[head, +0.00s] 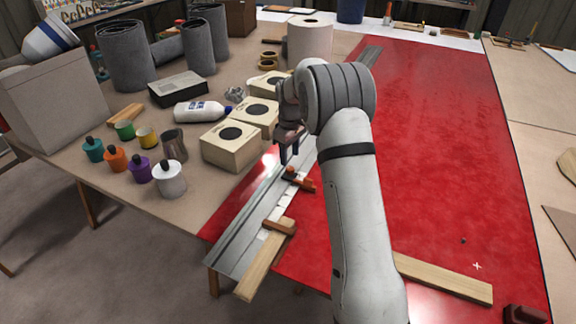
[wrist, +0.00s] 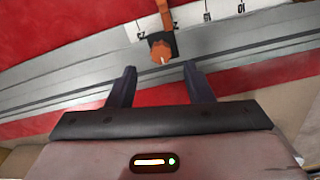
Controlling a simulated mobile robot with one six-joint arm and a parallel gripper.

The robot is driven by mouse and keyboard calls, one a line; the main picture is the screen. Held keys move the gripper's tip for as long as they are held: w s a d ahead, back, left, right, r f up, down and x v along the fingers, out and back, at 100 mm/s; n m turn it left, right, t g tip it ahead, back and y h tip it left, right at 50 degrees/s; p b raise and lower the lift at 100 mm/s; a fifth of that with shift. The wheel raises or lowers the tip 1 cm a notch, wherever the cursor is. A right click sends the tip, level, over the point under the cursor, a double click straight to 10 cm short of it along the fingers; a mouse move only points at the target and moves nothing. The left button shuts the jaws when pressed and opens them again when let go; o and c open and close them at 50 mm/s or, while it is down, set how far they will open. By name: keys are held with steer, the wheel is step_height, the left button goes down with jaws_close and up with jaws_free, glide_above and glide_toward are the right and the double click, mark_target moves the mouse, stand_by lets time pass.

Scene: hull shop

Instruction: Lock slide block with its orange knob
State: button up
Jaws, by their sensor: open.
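The slide block (wrist: 175,40) is a small dark block on the grey metal rail (wrist: 80,82). Its orange knob (wrist: 160,50), with a pale pointer mark, faces my gripper. An orange arm (wrist: 165,14) reaches from the block past the rail's far side. In the head view the orange knob (head: 290,172) shows near the rail's middle. My gripper (wrist: 160,74) is open and empty, with the knob centred just beyond its fingertips and apart from them. In the head view my gripper (head: 289,158) is just above the block; my arm hides part of the rail.
The red sheet (head: 450,150) to the right is mostly clear.

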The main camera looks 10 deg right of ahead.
mark_target(290, 168)
step_height(290, 168, down, 5)
steer(key=shift+f, duration=0.1)
stand_by(0.3)
